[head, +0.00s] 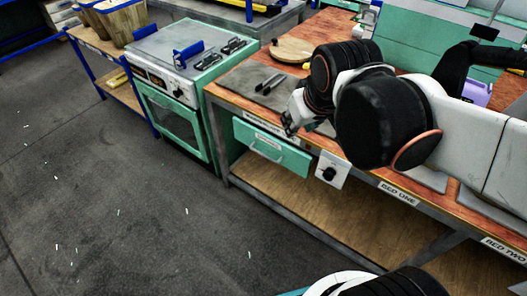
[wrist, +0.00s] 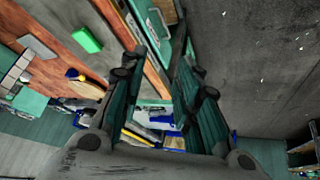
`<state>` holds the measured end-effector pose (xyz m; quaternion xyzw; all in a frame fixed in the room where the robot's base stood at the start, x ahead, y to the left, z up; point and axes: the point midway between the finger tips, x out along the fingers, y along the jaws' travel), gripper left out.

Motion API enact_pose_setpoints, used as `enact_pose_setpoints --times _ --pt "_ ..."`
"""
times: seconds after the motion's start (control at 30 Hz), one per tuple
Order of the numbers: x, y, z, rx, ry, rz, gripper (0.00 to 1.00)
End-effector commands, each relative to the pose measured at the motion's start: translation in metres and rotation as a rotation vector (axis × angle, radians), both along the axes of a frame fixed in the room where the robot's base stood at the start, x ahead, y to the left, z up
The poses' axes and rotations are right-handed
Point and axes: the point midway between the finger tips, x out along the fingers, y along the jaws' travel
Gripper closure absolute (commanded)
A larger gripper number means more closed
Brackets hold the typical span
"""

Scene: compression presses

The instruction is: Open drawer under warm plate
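The teal drawer (head: 290,158) hangs under the front edge of the wooden bench, with a pale bar handle (head: 265,153) and a small label. Its front looks flush with the bench, so it appears shut. The dark flat plate (head: 248,83) lies on the bench top above it, with a label strip along the edge. My gripper (head: 290,128) is at the bench's front edge, just above and right of the handle, apart from it as far as I can tell. In the wrist view my gripper (wrist: 163,55) has its two fingers spread with a gap between them.
A control box with a black knob (head: 329,172) sits right of the drawer. A lower wooden shelf (head: 300,205) runs beneath. A teal oven (head: 175,112) stands to the left. A round wooden board (head: 291,50) lies on the bench. The grey floor (head: 110,210) in front is clear.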

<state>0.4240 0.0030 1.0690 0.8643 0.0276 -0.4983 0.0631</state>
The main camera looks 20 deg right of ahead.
Motion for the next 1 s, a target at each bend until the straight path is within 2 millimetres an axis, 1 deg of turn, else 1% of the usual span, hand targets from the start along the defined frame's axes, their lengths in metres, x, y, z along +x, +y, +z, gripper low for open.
enact_pose_setpoints --times 0.03,0.23,0.37,0.47,0.67,0.77,0.87,1.0 --pt "0.013 0.001 0.0 -0.013 0.016 0.018 0.7" --pt "0.057 0.005 -0.013 -0.069 0.083 0.094 0.7" --pt "0.086 0.008 -0.028 -0.104 0.127 0.143 0.7" --pt "0.108 0.011 -0.042 -0.129 0.161 0.181 0.7" --pt "0.149 0.018 -0.08 -0.178 0.229 0.258 0.7" --pt "0.168 0.021 -0.103 -0.202 0.264 0.295 0.7" --pt "0.185 0.024 -0.128 -0.225 0.298 0.334 0.7" --pt "0.206 0.03 -0.168 -0.255 0.346 0.388 0.7"
